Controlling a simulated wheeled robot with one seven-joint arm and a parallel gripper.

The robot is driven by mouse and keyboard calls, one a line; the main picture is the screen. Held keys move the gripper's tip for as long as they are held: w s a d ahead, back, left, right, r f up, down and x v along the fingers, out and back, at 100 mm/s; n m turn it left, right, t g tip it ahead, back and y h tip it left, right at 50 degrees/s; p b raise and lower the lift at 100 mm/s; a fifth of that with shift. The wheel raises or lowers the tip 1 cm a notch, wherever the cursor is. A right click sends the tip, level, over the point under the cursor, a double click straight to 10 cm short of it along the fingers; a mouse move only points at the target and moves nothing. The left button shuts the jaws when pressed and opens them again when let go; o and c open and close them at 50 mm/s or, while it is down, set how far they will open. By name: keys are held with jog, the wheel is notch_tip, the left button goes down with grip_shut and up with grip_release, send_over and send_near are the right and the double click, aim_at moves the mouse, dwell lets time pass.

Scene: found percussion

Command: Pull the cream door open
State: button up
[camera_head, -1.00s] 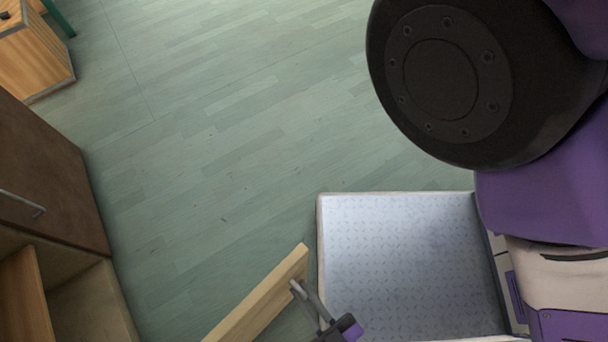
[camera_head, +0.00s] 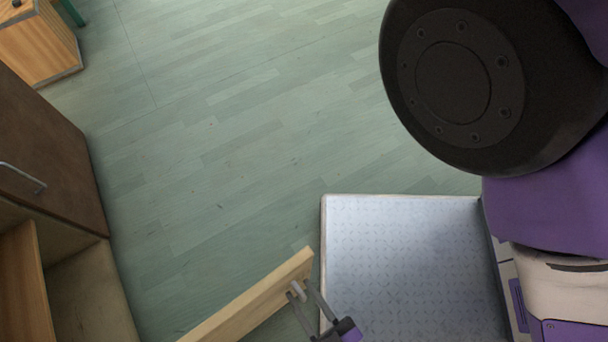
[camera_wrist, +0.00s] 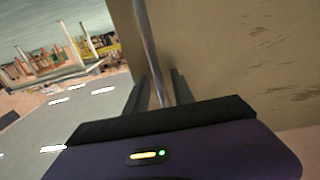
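The cream door (camera_wrist: 235,60) fills the right of the wrist view. In the head view it shows from above as a pale wooden slab (camera_head: 250,301), standing ajar at a slant near the bottom. Its grey bar handle (camera_wrist: 148,40) runs down between my fingers in the wrist view. My gripper (camera_head: 300,290) is at the handle, close to the door's free end, with one finger on each side of the bar. The door's hinge side is out of view.
A brown cabinet (camera_head: 50,150) with a handle and an open lower compartment stands at the left. A wooden box (camera_head: 40,45) is at the top left. The green floor (camera_head: 230,130) between is clear. My base lies right of the door's free end.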

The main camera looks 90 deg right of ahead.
jog(key=shift+a, duration=0.1)
jog(key=v, duration=0.7)
jog(key=shift+s+a, duration=0.2)
jog(key=shift+a, duration=0.05)
dwell(0.5)
